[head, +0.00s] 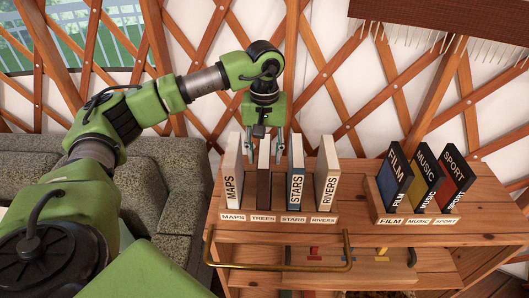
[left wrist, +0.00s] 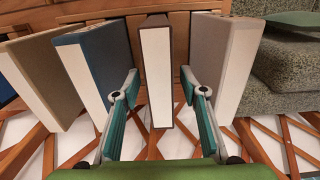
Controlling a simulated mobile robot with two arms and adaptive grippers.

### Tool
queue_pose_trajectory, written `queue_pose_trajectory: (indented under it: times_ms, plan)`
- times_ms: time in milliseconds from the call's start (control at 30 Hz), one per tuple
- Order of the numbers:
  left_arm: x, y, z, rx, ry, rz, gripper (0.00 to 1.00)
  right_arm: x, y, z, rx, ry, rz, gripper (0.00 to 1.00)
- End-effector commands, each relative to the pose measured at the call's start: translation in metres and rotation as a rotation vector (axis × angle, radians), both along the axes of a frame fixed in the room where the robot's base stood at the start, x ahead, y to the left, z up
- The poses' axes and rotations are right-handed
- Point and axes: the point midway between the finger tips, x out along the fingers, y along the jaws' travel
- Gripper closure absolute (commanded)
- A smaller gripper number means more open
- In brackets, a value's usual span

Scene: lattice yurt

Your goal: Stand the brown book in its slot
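The brown book (head: 264,180) stands upright in the left rack (head: 278,218), above the TREES label and between the MAPS and STARS books. In the left wrist view the brown book (left wrist: 156,75) shows its pale page edge between thin brown covers. My left gripper (head: 265,148) points down over the book's top. It is open, with one finger on each side of the book. In the left wrist view the fingers (left wrist: 164,112) show gaps to the book on both sides. My right gripper is not in view.
The white MAPS book (head: 232,172), blue STARS book (head: 296,175) and pale RIVERS book (head: 326,185) stand close by. A second rack (head: 416,212) holds FILM, MUSIC and SPORT books. A brass rail (head: 290,267) runs along the wooden shelf's front. A grey sofa (head: 170,180) is at left.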

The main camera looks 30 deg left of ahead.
Motion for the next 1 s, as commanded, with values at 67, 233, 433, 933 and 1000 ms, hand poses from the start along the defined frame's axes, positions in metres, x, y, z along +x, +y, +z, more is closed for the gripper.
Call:
queue_pose_trajectory:
  times_ms: [67, 233, 433, 933, 1000]
  plan:
    - [0.0, 0.0, 0.0, 0.0, 0.0, 0.0, 0.61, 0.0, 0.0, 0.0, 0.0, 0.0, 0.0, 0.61]
    - [0.0, 0.0, 0.001, 0.0, 0.0, 0.0, 0.61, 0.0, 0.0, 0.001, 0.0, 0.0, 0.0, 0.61]
    - [0.002, 0.0, 0.018, -0.001, -0.006, 0.0, 0.61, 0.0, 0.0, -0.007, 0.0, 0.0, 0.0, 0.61]
    - [0.001, 0.0, 0.115, 0.001, -0.002, 0.0, 0.61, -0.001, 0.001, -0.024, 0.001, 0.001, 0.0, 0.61]
    - [0.0, 0.0, 0.12, 0.0, -0.001, -0.001, 0.61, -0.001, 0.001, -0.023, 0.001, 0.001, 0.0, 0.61]
